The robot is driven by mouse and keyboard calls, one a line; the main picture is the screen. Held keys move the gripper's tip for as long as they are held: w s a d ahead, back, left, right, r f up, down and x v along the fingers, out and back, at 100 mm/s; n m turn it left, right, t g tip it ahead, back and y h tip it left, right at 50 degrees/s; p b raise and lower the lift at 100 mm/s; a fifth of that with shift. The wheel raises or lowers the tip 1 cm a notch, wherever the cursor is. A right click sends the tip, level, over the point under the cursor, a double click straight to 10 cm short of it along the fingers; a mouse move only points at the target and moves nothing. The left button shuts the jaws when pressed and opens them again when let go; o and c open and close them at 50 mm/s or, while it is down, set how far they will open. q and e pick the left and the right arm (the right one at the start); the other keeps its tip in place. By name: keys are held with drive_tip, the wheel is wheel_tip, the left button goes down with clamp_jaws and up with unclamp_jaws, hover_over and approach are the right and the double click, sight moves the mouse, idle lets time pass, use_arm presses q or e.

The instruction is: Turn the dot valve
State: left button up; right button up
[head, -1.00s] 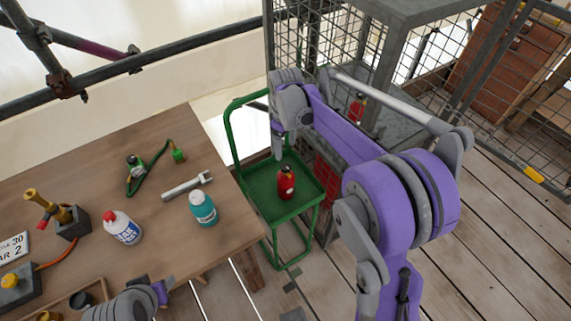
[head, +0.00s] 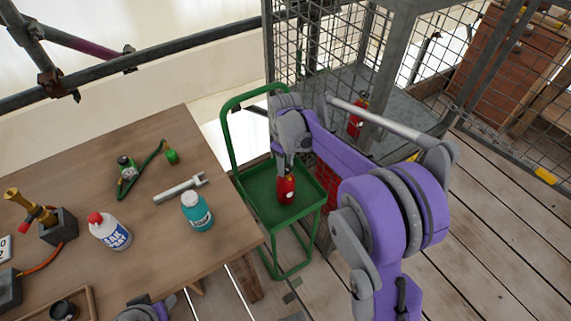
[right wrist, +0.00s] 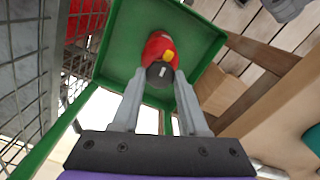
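A small red bottle-shaped object (head: 287,190) stands upright on the tray of a green cart (head: 262,195). In the right wrist view the red object (right wrist: 158,46) shows a yellow dot on its side and a dark top with a white mark. My right gripper (right wrist: 160,76) points down at it, with its fingers apart on either side of the dark top. I cannot tell whether they touch it. In the head view my right gripper (head: 286,168) is just above the red object. Part of my left gripper (head: 147,308) shows at the bottom edge; its fingertips are not clear.
A mesh cage (head: 320,50) stands close behind the cart, with another red object (head: 357,115) inside.

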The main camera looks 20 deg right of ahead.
clamp_jaws()
drive_tip(key=shift+m, duration=0.4)
drive_tip(key=m, duration=0.3)
drive_tip(key=shift+m, duration=0.4)
drive_tip(key=m, duration=0.5)
drive_tip(key=shift+m, duration=0.3)
drive_tip(key=m, duration=0.5)
drive_tip(key=shift+b, duration=0.35)
drive_tip(key=m, duration=0.4)
drive_tip(key=shift+m, duration=0.5)
